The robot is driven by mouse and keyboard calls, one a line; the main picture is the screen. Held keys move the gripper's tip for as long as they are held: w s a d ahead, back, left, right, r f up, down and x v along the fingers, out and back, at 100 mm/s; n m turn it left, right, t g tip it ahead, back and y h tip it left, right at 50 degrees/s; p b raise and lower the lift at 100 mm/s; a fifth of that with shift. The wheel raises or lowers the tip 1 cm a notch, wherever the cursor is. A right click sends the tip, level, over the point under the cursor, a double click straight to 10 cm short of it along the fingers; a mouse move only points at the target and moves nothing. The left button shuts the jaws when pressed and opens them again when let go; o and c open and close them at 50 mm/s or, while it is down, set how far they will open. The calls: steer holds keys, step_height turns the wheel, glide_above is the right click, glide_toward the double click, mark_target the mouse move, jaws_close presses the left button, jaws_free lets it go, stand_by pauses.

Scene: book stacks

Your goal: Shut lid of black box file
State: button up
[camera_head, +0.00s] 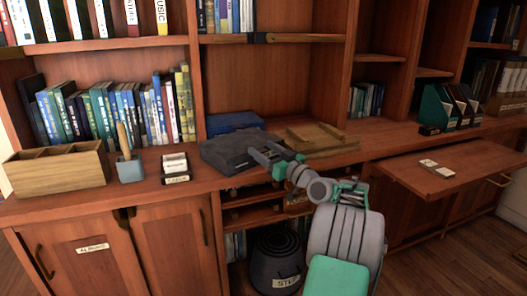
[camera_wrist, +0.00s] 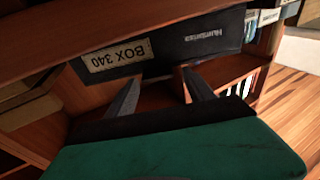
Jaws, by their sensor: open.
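The black box file (camera_head: 228,154) lies flat on the wooden counter in the middle of the head view. Its top looks level, with no raised lid visible; I cannot tell whether the lid is fully down. In the wrist view, the box file (camera_wrist: 165,57) shows a dark face with a "BOX 340" label and a "Humanities" marking. My gripper (camera_head: 264,152) is at the right side of the box. In the wrist view, my gripper (camera_wrist: 160,92) has its two fingers apart with nothing between them. Whether they touch the box is unclear.
A blue box (camera_head: 234,121) sits behind the box file. A wooden tray (camera_head: 318,139) is to its right. A step stool (camera_head: 276,258) is below.

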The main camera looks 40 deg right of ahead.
steer(key=s+f, duration=0.1)
steer(key=s, duration=0.6)
steer(key=shift+s+d+p, duration=0.15)
steer(key=shift+s+p, duration=0.2)
steer(key=shift+s, duration=0.05)
steer(key=shift+f, duration=0.15)
